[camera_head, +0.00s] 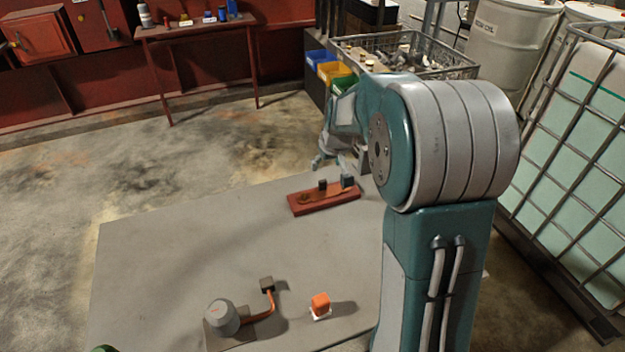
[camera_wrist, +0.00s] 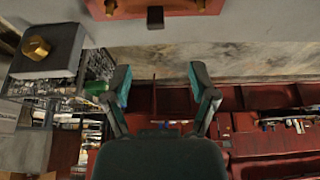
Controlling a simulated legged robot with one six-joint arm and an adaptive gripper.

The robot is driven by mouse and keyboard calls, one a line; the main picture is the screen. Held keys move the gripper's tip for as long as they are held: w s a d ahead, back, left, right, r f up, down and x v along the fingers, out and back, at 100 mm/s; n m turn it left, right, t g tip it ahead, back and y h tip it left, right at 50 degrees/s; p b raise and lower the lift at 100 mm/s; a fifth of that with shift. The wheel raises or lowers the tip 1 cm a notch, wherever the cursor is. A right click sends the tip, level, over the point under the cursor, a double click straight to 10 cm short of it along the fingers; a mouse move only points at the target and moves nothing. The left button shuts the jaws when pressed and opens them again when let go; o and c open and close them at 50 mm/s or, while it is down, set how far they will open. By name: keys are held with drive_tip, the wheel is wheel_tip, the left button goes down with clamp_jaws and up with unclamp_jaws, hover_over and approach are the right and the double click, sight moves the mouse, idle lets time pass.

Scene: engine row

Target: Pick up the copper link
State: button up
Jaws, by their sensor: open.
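A copper-coloured bent piece (camera_head: 268,306), which looks like the copper link, runs between a grey rounded body (camera_head: 222,317) and a small dark block (camera_head: 267,284) at the front of the grey surface. My gripper (camera_wrist: 160,84) shows in the wrist view with its two fingers wide apart and nothing between them. In the head view, my gripper (camera_head: 322,160) is partly hidden behind my arm, near the red board (camera_head: 335,201) and far back from the copper piece. The red board also shows at the top of the wrist view (camera_wrist: 185,9), with brass-coloured parts.
An orange block (camera_head: 320,301) on a white base stands right of the copper piece. The grey surface (camera_head: 150,250) is clear on its left. A wire basket (camera_head: 450,72), coloured bins (camera_head: 328,70) and a red table (camera_head: 200,28) stand at the back. A caged tank (camera_head: 580,170) is at right.

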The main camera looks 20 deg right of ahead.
sight(323, 181)
drive_tip(key=x, duration=0.5)
drive_tip(key=shift+w+d+f, duration=0.1)
drive_tip(key=shift+d+f, duration=0.1)
drive_tip(key=x, duration=0.5)
drive_tip(key=shift+f, duration=0.4)
drive_tip(key=shift+c, duration=0.3)
clamp_jaws()
